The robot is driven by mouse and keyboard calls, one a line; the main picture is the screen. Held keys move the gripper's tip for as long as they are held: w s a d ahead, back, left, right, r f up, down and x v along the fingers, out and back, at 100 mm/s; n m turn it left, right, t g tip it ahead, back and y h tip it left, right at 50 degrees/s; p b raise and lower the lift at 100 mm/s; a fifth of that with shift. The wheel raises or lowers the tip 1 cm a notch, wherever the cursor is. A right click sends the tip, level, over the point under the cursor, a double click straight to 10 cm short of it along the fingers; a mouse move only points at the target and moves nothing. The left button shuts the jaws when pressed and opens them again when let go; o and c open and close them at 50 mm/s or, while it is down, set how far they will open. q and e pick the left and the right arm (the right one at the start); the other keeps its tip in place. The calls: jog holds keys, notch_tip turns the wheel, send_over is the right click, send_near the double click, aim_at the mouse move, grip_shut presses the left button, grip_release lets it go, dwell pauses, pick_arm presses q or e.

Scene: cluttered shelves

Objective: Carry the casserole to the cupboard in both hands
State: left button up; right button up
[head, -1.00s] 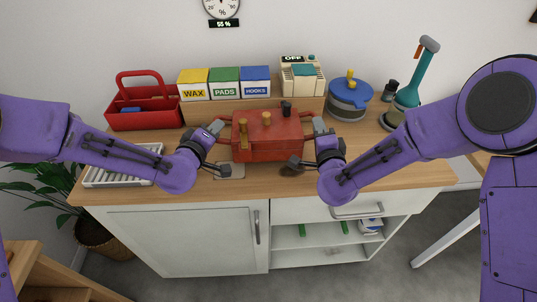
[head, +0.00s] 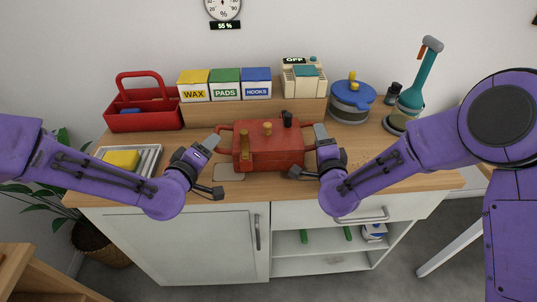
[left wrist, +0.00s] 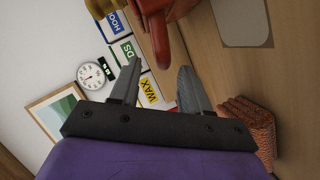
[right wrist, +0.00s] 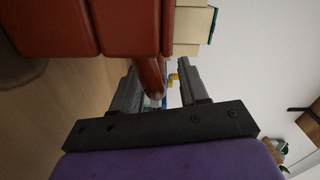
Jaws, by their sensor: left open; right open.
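The casserole (head: 285,158) is a red box-shaped pot on the wooden counter, with a side handle at each end. My left gripper (head: 213,167) is open beside its left end; in the left wrist view the red handle (left wrist: 158,35) points toward the gap between the fingertips. My right gripper (head: 308,153) is open at its right end; in the right wrist view the other handle (right wrist: 150,75) lies between or just beside the fingers, and contact is unclear. The white cupboard (head: 185,245) under the counter has its door shut.
A red caddy (head: 145,122), labelled boxes (head: 225,91) and a blue-lidded pot (head: 352,98) stand behind. A rack with a yellow sponge (head: 122,160) is at left. A grey mat (head: 229,173) lies near the casserole. Open shelves (head: 318,255) are at lower right.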

jog(key=shift+s, duration=0.25)
pick_arm(q)
jog(key=v, duration=0.7)
jog(key=shift+s, duration=0.25)
pick_arm(e)
jog(key=s, duration=1.1)
jog(key=shift+s+d, duration=0.3)
jog(key=shift+s, duration=0.1)
pick_arm(q)
jog(key=shift+r, duration=0.15)
pick_arm(e)
jog(key=shift+r, duration=0.1)
pick_arm(q)
jog(key=p+v, duration=0.7)
jog(key=p, duration=0.6)
jog(key=shift+p, duration=0.35)
pick_arm(e)
notch_tip(320, 180, up, 14)
